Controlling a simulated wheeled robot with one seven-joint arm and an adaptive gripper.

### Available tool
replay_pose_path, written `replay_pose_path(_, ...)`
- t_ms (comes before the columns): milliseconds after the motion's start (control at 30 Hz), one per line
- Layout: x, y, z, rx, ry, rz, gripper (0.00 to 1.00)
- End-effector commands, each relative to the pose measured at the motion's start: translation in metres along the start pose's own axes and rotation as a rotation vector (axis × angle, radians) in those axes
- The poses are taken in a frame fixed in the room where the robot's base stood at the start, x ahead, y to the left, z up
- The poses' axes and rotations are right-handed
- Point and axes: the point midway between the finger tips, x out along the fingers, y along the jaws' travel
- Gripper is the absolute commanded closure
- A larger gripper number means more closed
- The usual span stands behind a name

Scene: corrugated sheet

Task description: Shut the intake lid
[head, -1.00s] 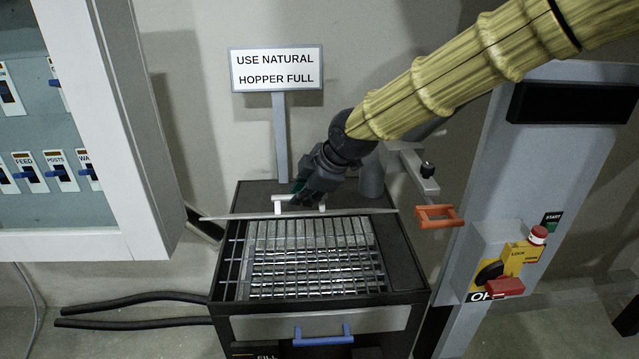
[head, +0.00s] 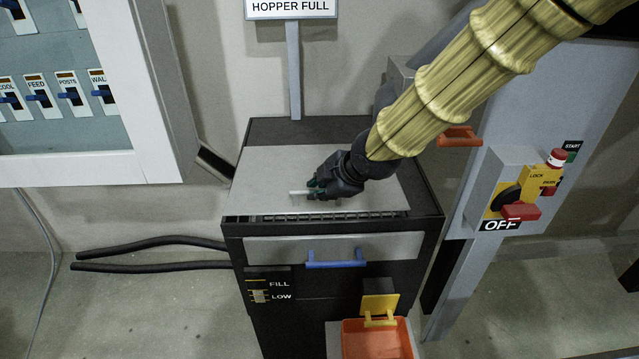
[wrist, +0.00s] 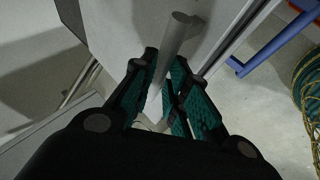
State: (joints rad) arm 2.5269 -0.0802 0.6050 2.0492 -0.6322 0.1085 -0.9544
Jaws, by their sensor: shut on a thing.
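The intake lid (head: 262,172) is a flat grey plate on top of the black hopper box (head: 428,205). It lies over most of the top opening, and a narrow strip of metal grating (head: 290,217) shows along its front edge. Whether the lid touches the box is not clear. My gripper (head: 312,190) is at the lid's front part, shut on its pale bar handle (head: 298,194). In the wrist view the handle (wrist: 176,35) runs between the two green-padded fingers. The fingers hide part of it.
A blue handle (head: 336,260) is on the box front, above a yellow tab (head: 378,305) and an orange bin (head: 375,340). A grey post with an OFF switch panel (head: 515,200) stands right. A breaker cabinet (head: 150,100) hangs left. Black hoses (head: 150,252) run left.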

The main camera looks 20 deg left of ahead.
Motion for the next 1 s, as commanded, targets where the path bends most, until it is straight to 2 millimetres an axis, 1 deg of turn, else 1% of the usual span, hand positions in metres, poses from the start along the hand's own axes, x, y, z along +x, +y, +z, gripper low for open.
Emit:
replay_pose_path(33,0.006,-0.012,0.003,-0.005,0.000,0.003,1.00)
replay_pose_path(167,0.012,-0.021,0.011,0.005,-0.003,0.003,1.00)
replay_pose_path(333,0.009,-0.019,0.011,0.008,-0.005,0.003,1.00)
replay_pose_path(367,0.009,-0.019,0.011,0.008,-0.006,0.003,0.81)
replay_pose_path(400,0.009,-0.019,0.012,0.008,-0.006,0.003,0.75)
replay_pose_path(767,0.007,-0.016,0.013,0.008,-0.007,0.007,0.75)
replay_pose_path(867,0.001,-0.015,0.013,0.008,-0.007,0.009,0.75)
replay_pose_path(1000,-0.018,-0.016,0.012,0.008,-0.006,0.008,0.75)
